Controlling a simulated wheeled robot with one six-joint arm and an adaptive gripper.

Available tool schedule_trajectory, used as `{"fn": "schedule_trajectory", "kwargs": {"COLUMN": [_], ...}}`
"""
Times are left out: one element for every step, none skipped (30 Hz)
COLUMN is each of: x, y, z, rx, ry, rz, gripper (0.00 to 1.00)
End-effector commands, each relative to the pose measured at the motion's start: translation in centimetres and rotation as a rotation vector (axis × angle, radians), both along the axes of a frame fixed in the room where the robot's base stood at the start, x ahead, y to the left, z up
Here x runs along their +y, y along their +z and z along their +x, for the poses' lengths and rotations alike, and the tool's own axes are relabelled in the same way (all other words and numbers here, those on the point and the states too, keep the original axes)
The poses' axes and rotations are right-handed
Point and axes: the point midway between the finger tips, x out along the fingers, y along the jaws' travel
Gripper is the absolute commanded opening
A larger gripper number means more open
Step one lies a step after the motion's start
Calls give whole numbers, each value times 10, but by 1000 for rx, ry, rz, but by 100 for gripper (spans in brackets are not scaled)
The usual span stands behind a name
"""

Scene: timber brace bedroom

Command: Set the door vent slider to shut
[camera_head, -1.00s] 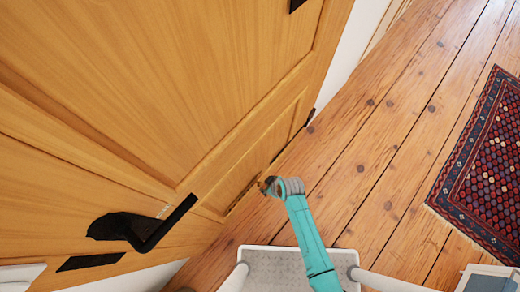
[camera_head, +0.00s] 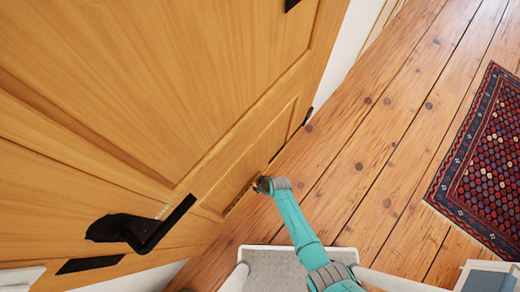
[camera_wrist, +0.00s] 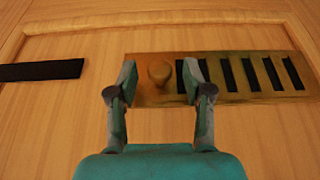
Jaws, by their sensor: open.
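The door vent (camera_wrist: 228,98) is a brass plate on the wooden door, seen in the wrist view. Several dark slots show open along its middle and right. Its slider knob (camera_wrist: 159,74) is a round brass knob near the plate's left end. My gripper (camera_wrist: 158,76) is open, with one finger on each side of the knob in the picture; I cannot tell whether either finger touches it. In the head view my gripper (camera_head: 262,185) is close to the lower part of the door (camera_head: 190,80), and the vent cannot be made out there.
A black bar (camera_wrist: 40,71) lies on the door left of the vent. The black door handle and plate (camera_head: 150,228) are at the lower left of the head view. Bare floorboards (camera_head: 370,130) lie to the right, with a patterned rug (camera_head: 485,150) beyond.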

Motion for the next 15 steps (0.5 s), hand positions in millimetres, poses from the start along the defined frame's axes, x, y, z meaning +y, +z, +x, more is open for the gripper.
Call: {"fn": "schedule_trajectory", "kwargs": {"x": [0, 0, 0, 0, 0, 0, 0, 0, 0, 0, 0, 0, 0, 0, 0], "y": [0, 0, 0, 0, 0, 0, 0, 0, 0, 0, 0, 0, 0, 0, 0], "z": [0, 0, 0, 0, 0, 0, 0, 0, 0, 0, 0, 0, 0, 0, 0], "rx": [0, 0, -1, -1, -1, -1, -1, -1, -1, -1, -1, -1, -1, -1, -1], "ry": [0, 0, 0, 0, 0, 0, 0, 0, 0, 0, 0, 0, 0, 0, 0], "rz": [0, 0, 1, 1, 1, 1, 1, 1, 1, 1, 1, 1, 1, 1, 1], "gripper": [50, 50, 50, 50, 50, 50, 50, 45, 35, 28, 20, 10, 3, 0, 0]}}
